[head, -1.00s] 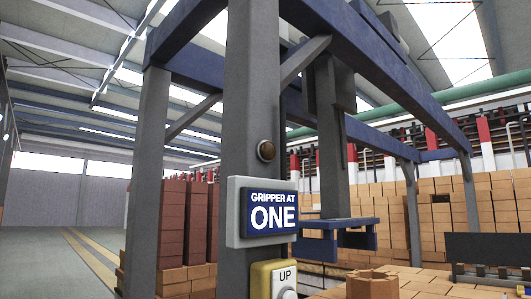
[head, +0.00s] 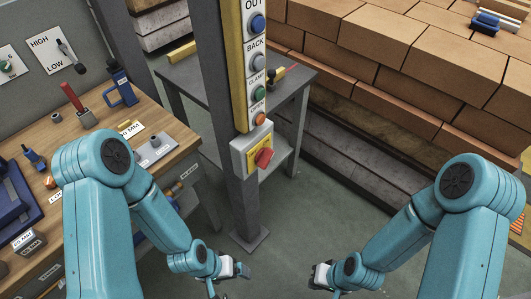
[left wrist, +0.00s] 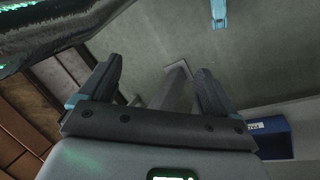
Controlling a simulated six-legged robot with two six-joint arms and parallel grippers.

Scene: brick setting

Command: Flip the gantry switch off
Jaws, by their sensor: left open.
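The gantry switch (head: 263,157) is a red rotary knob on a yellow plate in a grey box. It sits at the lower end of the yellow button panel (head: 243,75) on the grey post. My left gripper (head: 228,282) is low at the bottom edge of the head view, below and left of the switch and apart from it. In the left wrist view its two dark fingers (left wrist: 155,88) are spread with nothing between them. My right gripper (head: 325,285) is low at the bottom edge, right of the post; its fingers are partly cut off.
A wooden workbench (head: 130,190) with tools stands at the left. A grey table (head: 225,85) stands behind the post (head: 222,110). Stacked bricks (head: 400,60) fill the right back. The floor (head: 290,215) around the post's foot is clear.

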